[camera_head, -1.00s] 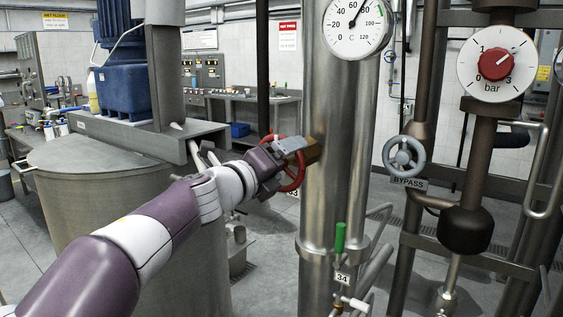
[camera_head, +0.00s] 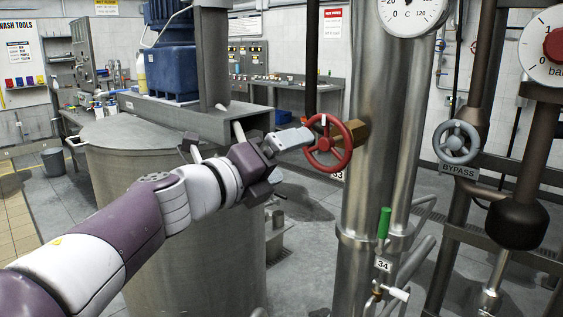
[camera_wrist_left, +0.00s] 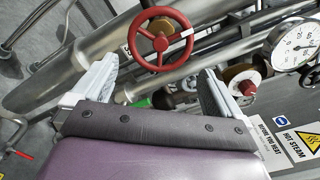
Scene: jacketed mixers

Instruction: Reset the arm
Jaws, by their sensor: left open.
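The red handwheel (camera_head: 324,145) sits on a brass stem fitting on the steel vertical pipe (camera_head: 382,130). My left gripper (camera_head: 303,138) is just left of the wheel in the head view, its light grey finger overlapping or close to the rim; contact cannot be told there. In the left wrist view my left gripper (camera_wrist_left: 155,88) has its two fingers spread wide with nothing between them. The red handwheel (camera_wrist_left: 161,43) shows beyond the fingers, apart from them. My right gripper is out of view.
A grey BYPASS wheel (camera_head: 457,142) and dark pipes stand at right. A green-handled valve (camera_head: 384,222) marked 34 is below the red wheel. A large grey vessel (camera_head: 150,215) stands behind my left arm. A dial gauge (camera_wrist_left: 297,45) and hot steam sign (camera_wrist_left: 300,140) appear in the wrist view.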

